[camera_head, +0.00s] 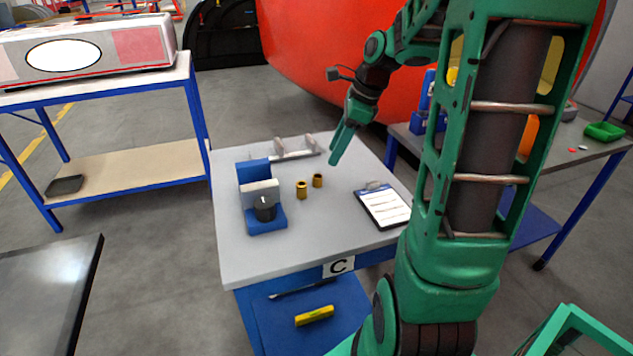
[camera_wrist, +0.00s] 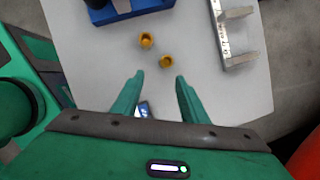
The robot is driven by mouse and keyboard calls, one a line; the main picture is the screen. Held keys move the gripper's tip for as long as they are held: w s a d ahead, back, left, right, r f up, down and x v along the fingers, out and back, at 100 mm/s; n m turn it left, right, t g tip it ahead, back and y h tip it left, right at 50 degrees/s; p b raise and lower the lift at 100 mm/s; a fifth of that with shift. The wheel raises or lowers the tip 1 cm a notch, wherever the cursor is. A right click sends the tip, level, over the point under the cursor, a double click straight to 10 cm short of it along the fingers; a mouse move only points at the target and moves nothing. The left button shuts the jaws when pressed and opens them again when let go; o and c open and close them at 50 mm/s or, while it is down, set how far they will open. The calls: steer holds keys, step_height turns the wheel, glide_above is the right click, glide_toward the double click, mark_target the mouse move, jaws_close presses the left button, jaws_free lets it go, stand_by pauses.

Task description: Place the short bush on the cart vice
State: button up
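Two brass bushes stand upright on the grey top of the cart marked C. The right one (camera_head: 317,180) looks shorter than the left one (camera_head: 301,190). In the wrist view the shorter-looking bush (camera_wrist: 166,61) is nearest my fingertips, and the other bush (camera_wrist: 147,41) is farther off, toward the vice. The blue vice (camera_head: 268,224) with a pale jaw block and black knob stands left of the bushes; its edge shows in the wrist view (camera_wrist: 120,12). My gripper (camera_head: 336,158) is above the cart, fingers pointing down, open and empty; the fingers also show apart in the wrist view (camera_wrist: 161,78).
A grey metal bracket (camera_head: 294,150) lies at the back of the cart top, also in the wrist view (camera_wrist: 235,38). A clipboard (camera_head: 384,205) lies right of the bushes. A workbench (camera_head: 600,150) stands at the right. The cart top's front is clear.

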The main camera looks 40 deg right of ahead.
mark_target(318, 180)
steer(key=shift+m, duration=0.8)
steer(key=x, duration=0.3)
steer(key=w+x, duration=0.1)
steer(key=x, duration=0.7)
steer(key=shift+w+d, duration=0.3)
steer(key=shift+w, duration=0.1)
steer(key=shift+r, duration=0.1)
jaws_close()
